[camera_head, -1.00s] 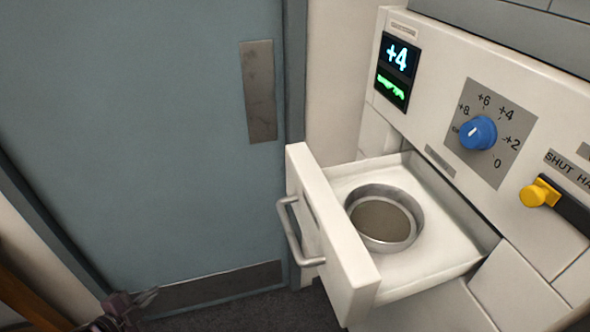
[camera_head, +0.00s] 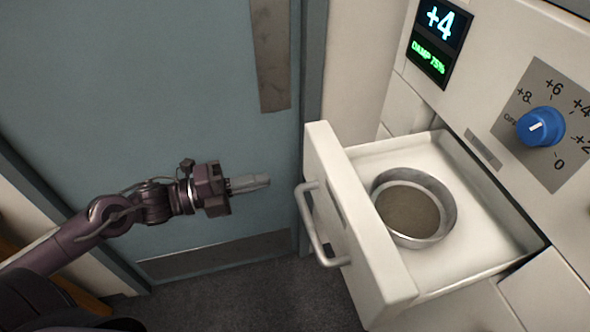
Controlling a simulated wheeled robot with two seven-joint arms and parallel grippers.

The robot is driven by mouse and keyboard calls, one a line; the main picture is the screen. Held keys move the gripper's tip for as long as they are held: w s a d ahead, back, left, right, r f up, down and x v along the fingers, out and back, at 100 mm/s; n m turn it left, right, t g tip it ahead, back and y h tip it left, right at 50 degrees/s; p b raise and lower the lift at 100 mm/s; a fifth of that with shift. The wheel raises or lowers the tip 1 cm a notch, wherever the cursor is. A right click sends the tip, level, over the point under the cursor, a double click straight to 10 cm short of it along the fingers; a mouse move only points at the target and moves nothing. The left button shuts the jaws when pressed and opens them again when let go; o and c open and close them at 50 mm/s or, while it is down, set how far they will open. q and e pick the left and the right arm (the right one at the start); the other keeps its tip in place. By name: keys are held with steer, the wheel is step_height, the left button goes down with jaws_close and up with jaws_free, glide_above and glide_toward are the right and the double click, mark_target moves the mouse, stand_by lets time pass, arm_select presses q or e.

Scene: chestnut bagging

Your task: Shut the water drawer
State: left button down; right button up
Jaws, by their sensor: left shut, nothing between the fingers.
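The water drawer (camera_head: 355,225) is white and stands pulled out from the white machine at the right. It has a grey metal bar handle (camera_head: 318,232) on its front. A round metal cup (camera_head: 447,213) sits in the drawer, with something brownish inside. My left gripper (camera_head: 266,181) is shut and empty. It points right toward the drawer front, left of the handle in the picture and apart from it. My right gripper is not in view.
The machine panel carries a display (camera_head: 440,38) reading +4 and "DAMP 75%", and a blue knob (camera_head: 540,127) on a numbered dial. A blue-grey door (camera_head: 130,90) stands behind my left arm. Dark floor (camera_head: 270,295) shows below.

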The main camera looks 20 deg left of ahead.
mark_target(310, 170)
arm_select(q)
steer(key=p+x, duration=0.1)
steer(key=x, duration=0.5)
steer(key=shift+w+d+r+p, duration=0.1)
steer(key=shift+d+r+p, duration=0.1)
steer(key=shift+p, duration=0.1)
steer(key=shift+w+d+f, duration=0.1)
steer(key=shift+w+d, duration=0.3)
steer(key=shift+d, duration=0.15)
